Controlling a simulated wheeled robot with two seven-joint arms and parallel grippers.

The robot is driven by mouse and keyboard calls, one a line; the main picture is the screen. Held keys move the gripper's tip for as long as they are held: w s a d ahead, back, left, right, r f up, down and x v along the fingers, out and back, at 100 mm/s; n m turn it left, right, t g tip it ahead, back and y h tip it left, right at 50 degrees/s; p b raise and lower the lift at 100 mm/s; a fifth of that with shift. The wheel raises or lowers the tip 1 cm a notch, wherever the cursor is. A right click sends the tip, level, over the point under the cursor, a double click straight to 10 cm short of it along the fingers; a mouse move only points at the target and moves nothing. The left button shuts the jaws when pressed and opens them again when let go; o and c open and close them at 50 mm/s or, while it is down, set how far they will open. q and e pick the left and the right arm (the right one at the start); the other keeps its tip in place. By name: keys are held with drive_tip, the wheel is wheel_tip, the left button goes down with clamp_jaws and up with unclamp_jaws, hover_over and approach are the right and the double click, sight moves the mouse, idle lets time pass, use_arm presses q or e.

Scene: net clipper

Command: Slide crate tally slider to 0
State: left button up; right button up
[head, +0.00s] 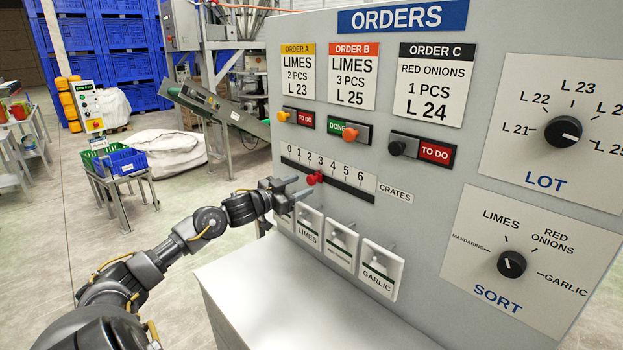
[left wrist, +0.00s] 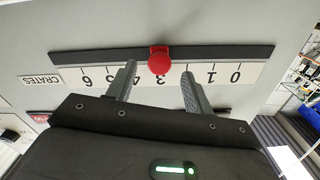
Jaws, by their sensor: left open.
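The crate tally slider has a red knob (head: 315,178) on a dark horizontal track (head: 350,190) under a white scale marked 0 to 6. The knob stands at about 3. In the left wrist view the picture is upside down, and the red knob (left wrist: 160,60) sits by the 3, with 0 to the right. My left gripper (head: 300,187) is open just in front of the panel, close to the knob. In the left wrist view its two fingers (left wrist: 159,68) flank the knob with gaps on both sides. Whether the tips reach the knob's depth I cannot tell. My right gripper is out of view.
Order switches (head: 350,132) lie above the scale. White lever switches (head: 342,244) jut out below it, close under my left gripper. LOT (head: 563,131) and SORT (head: 511,264) dials are at right. A pale ledge (head: 290,300) projects below the panel.

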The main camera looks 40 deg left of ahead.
sight(309, 182)
use_arm(q)
drive_tip(key=w+p, duration=0.1)
drive_tip(key=w, duration=0.2)
drive_tip(key=shift+w+d+r, duration=0.1)
drive_tip(key=shift+w+r, duration=0.05)
drive_tip(key=shift+w, duration=0.2)
drive_tip(key=shift+w+d+p, duration=0.15)
drive_tip(key=shift+w+p, duration=0.15)
drive_tip(key=shift+w, duration=0.5)
clamp_jaws()
